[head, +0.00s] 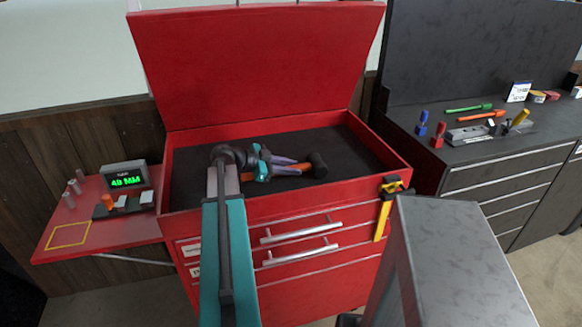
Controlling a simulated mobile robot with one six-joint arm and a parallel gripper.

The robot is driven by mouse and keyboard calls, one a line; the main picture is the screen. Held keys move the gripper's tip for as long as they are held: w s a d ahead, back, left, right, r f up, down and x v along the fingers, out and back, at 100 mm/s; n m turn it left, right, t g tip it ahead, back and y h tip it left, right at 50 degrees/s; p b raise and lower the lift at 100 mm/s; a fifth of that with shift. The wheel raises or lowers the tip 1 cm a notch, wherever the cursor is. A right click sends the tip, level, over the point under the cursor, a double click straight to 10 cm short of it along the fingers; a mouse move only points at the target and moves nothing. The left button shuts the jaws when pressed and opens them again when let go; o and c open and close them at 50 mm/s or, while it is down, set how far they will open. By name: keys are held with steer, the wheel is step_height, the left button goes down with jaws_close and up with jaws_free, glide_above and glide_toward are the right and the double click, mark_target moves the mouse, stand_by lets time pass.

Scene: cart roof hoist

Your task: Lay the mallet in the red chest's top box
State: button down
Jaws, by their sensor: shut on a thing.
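The mallet has an orange handle (289,173) and a dark head (319,165). It shows over the dark-lined floor of the red chest's top box (400,158), near the middle. My gripper (298,167) reaches in from the front left and is shut on the mallet's handle. The fingers hide part of the handle. I cannot tell whether the mallet touches the box floor. The red lid (260,65) stands open at the back.
Drawers with silver handles (300,230) are below the box. A yellow and black tool (384,210) hangs at its right front corner. A red side shelf (115,235) holds a green-digit display (126,180). A dark bench (470,150) with several tools stands right.

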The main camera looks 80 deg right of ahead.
steer(key=shift+f, duration=0.15)
steer(key=c, duration=1.5)
jaws_free()
steer(key=shift+c, duration=0.2)
steer(key=b+v, duration=0.2)
steer(key=v, duration=1)
steer(key=shift+a, duration=0.1)
